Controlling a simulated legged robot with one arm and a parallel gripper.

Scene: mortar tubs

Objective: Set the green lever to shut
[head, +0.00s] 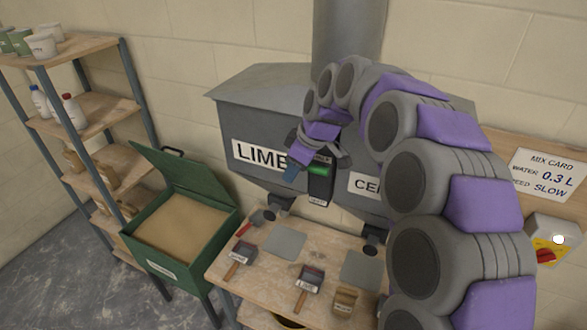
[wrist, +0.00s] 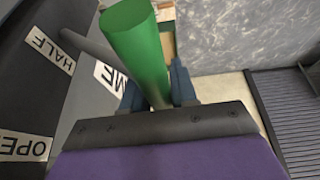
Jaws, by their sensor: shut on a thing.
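The green lever (head: 318,170) shows in the head view on a dark panel at the front of the grey hopper, between the LIME label and a partly hidden label. In the wrist view the lever's thick green grip (wrist: 138,45) stands between the two blue fingers. My gripper (head: 295,168) is shut on it. In the wrist view the OPEN label (wrist: 25,146) and the HALF label (wrist: 52,50) show on the dark panel to the left of the lever. A small label (head: 318,202) at the panel's lower end is too small to read surely.
A shelf rack (head: 105,105) with pots and bottles stands farther left. My arm hides much of the hopper's right side.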

